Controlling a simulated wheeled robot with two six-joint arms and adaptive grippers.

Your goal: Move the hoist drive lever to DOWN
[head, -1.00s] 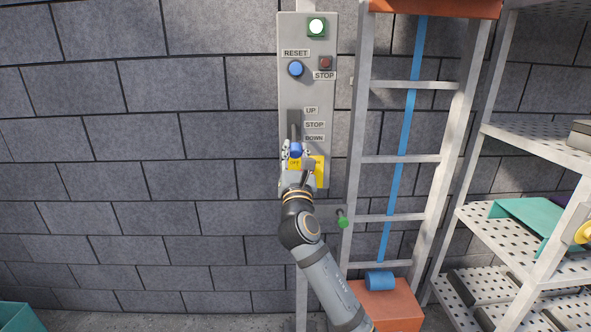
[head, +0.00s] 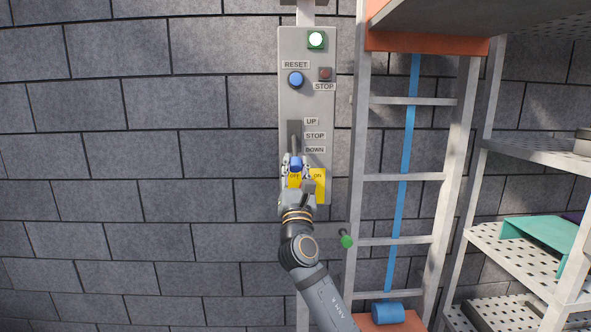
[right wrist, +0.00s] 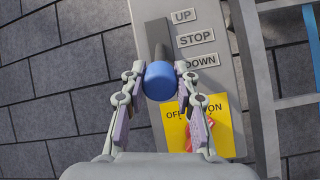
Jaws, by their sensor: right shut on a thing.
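The hoist drive lever has a dark shaft and a blue knob (head: 296,164), which also shows in the right wrist view (right wrist: 160,81). It comes out of a dark slot (head: 294,128) in a grey control panel (head: 309,45). The labels UP (head: 311,121), STOP (head: 315,135) and DOWN (head: 315,150) stand right of the slot. The knob appears a little below the DOWN label's height. My right gripper (right wrist: 160,88) is shut on the knob, one finger on each side. My left gripper is not in view.
A yellow OFF/ON plate (head: 320,185) with a red switch (right wrist: 199,130) lies close below right of the knob. Above are a blue RESET button (head: 296,79), a red STOP button (head: 325,74) and a lit lamp (head: 316,39). A ladder (head: 363,150) and shelves (head: 520,248) stand right.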

